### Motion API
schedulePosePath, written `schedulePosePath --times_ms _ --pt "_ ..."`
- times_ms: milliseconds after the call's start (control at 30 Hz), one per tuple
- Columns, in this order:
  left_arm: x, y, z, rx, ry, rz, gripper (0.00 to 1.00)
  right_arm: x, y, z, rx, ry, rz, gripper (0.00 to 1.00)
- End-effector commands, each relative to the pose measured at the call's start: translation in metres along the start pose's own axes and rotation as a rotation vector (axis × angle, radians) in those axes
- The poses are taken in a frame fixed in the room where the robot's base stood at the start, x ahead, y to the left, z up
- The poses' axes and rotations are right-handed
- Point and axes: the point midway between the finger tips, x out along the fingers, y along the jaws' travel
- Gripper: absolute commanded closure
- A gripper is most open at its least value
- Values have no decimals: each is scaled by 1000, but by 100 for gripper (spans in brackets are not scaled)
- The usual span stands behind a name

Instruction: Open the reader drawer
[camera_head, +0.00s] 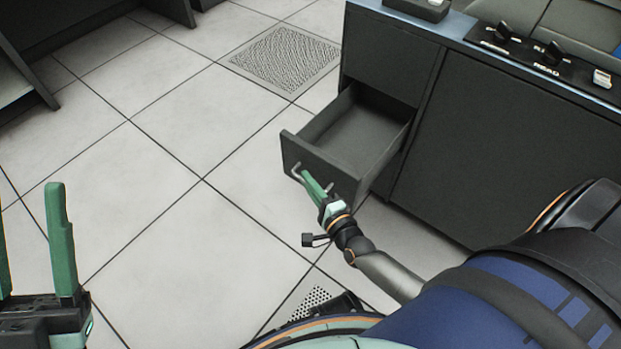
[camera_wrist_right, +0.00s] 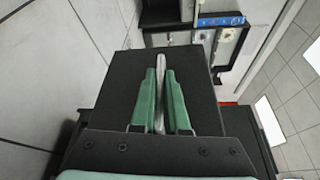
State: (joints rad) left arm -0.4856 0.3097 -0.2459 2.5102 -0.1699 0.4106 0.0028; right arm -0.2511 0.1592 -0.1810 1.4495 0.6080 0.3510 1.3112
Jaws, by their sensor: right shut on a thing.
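The reader drawer (camera_head: 352,132) is dark grey and stands pulled well out of the cabinet. Its inside shows and looks empty. Its front panel also shows in the right wrist view (camera_wrist_right: 115,105). A pale metal bar handle (camera_head: 296,171) is on the drawer front. My right gripper (camera_head: 307,177) is at this handle. In the right wrist view, its green fingers (camera_wrist_right: 160,100) are closed on both sides of the handle (camera_wrist_right: 161,64). My left gripper (camera_head: 32,235) is at the lower left, far from the drawer, with its fingers apart and nothing seen between them.
The dark cabinet (camera_head: 490,150) stands at right, with a switch panel (camera_head: 545,55) on top. Pale floor tiles (camera_head: 150,210) lie clear left of the drawer, with a floor vent (camera_head: 283,57) behind. Dark furniture (camera_head: 75,22) stands at the upper left.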

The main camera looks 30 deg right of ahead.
Motion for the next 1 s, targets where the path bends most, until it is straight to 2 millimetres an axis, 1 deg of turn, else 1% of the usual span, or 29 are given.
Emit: schedulePosePath --times_ms 533,567,800,833,1000 --pt "1 -1 -1 3 1 -4 50 -1 1 2 0 0 1 100" --pt "1 -1 -1 3 1 -4 50 -1 1 2 0 0 1 87" --pt "1 -1 -1 3 0 -4 50 -1 1 2 0 0 1 60" --pt "1 -1 0 3 0 -4 50 -1 1 2 0 0 0 58" --pt "1 -1 0 3 -1 -3 50 -1 1 2 0 0 0 58"
